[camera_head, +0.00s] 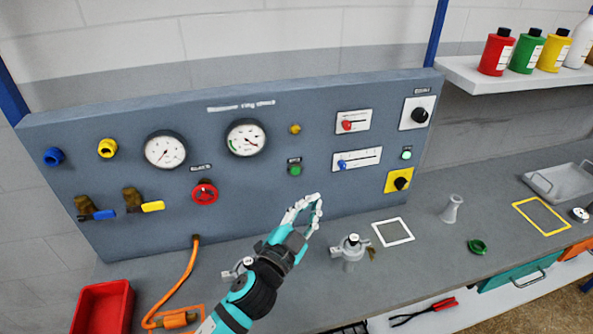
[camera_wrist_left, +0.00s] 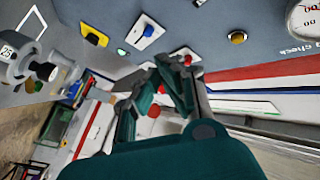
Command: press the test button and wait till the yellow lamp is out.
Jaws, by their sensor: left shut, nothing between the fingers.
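The grey control panel (camera_head: 110,155) stands upright at the back of the bench. A small round yellow lamp (camera_head: 295,129) sits right of the right gauge; it looks dull amber, and I cannot tell surely if it is lit. It also shows in the wrist view (camera_wrist_left: 237,37). Below it is a green push button (camera_head: 295,170) with a small dark label above, too small to read. My left gripper (camera_head: 315,199) is shut and empty, in front of the panel, below and slightly right of the green button, apart from it in the picture. My right gripper is not in view.
A red handwheel (camera_head: 204,193) is left of the green button, and two sliders (camera_head: 356,159) are to its right. A metal valve fitting (camera_head: 350,250) stands on the bench close to my left gripper. An orange hose (camera_head: 188,270) lies to the left.

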